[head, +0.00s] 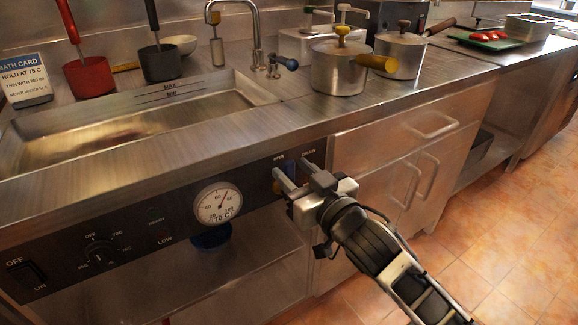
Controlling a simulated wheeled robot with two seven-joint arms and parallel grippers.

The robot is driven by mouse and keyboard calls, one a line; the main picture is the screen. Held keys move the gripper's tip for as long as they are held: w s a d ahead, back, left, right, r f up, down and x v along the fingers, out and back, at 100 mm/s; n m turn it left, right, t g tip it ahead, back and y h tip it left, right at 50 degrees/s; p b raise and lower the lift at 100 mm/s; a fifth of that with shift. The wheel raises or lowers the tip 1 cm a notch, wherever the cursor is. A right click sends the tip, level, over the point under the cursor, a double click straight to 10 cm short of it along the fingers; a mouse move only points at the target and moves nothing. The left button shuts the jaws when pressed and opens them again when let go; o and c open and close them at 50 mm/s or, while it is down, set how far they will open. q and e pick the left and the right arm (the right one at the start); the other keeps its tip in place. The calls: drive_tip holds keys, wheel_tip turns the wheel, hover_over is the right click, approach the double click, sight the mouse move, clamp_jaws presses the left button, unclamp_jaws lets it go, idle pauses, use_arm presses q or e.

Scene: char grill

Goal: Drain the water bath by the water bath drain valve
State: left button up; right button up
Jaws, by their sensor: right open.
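The water bath (230,101) is a steel basin sunk in the counter at the left, with MAX and MIN marks on its back wall. Its water level is hard to tell through the reflections. My right gripper (293,172) is open at the right end of the black front panel. My left gripper is not in view.
The panel (140,237) carries a dial (218,204) near 70 C, a knob (99,253) and an OFF/ON switch (27,280). A tap (257,35) stands behind the bath. Pots (337,72) stand on the counter at right. Drawers (410,130) lie right of the gripper.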

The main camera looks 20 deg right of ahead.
drive_tip(key=shift+w+a, duration=0.2)
drive_tip(key=shift+w, duration=0.95)
